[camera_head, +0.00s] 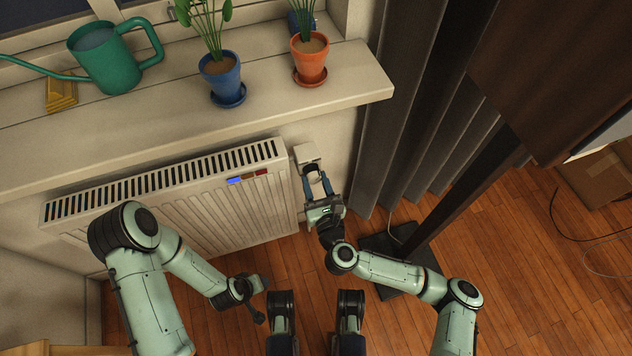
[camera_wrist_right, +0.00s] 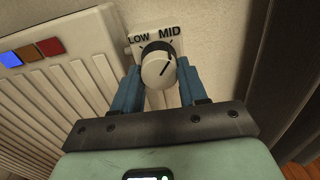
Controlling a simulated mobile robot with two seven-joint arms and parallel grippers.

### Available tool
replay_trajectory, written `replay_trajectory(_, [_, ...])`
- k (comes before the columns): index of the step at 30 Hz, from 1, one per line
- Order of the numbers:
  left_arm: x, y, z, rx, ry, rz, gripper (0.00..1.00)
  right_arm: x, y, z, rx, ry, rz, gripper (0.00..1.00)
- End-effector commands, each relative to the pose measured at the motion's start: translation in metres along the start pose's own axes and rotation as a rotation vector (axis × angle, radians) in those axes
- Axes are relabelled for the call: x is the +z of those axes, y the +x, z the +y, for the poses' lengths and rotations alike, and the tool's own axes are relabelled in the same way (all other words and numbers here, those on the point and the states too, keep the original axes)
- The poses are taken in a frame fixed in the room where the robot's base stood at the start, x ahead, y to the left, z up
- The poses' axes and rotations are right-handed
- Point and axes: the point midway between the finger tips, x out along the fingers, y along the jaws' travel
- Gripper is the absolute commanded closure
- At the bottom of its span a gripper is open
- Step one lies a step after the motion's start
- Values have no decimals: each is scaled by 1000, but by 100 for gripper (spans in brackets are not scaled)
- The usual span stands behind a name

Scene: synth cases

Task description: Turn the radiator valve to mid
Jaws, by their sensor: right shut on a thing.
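The radiator valve has a round white knob (camera_wrist_right: 158,68) on a pale plate marked LOW and MID (camera_wrist_right: 169,32). A dark line on the knob slants up and right, on the MID side. In the head view the valve (camera_head: 307,155) is on the wall just right of the radiator (camera_head: 215,205). My right gripper (camera_head: 316,180) reaches up to it. In the right wrist view its blue fingers (camera_wrist_right: 157,78) are shut on the knob, one on each side. My left gripper (camera_head: 259,308) hangs low in front of the radiator, away from the valve; its fingers are unclear.
Above is a sill (camera_head: 180,125) with a green watering can (camera_head: 105,60), a blue-potted plant (camera_head: 221,75) and an orange-potted plant (camera_head: 309,60). Grey curtains (camera_head: 400,110) hang close right of the valve. A dark stand (camera_head: 455,205) rises from the floor at right.

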Motion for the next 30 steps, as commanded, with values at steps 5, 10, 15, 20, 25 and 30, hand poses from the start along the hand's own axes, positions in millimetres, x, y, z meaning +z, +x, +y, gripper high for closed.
replay_trajectory(5, [1, 1, -1, -2, -1, -4, 50, 1, 0, 0, -1, 68, 1, 88])
replay_trajectory(10, [2, 1, -1, -3, -2, -5, 50, 1, 0, 0, -1, 100, 2, 88])
replay_trajectory(15, [2, 1, -2, -3, -2, -6, 50, 1, 0, 0, 0, 109, 2, 88])
replay_trajectory(20, [2, 1, -2, -3, -1, -6, 50, 1, 0, 0, 0, 108, 2, 88])
replay_trajectory(25, [2, 1, -1, -2, -1, -5, 50, 1, 0, 0, 0, 107, 2, 41])
replay_trajectory(30, [2, 1, -1, -2, -1, -5, 50, 1, 0, 0, 0, 107, 2, 32])
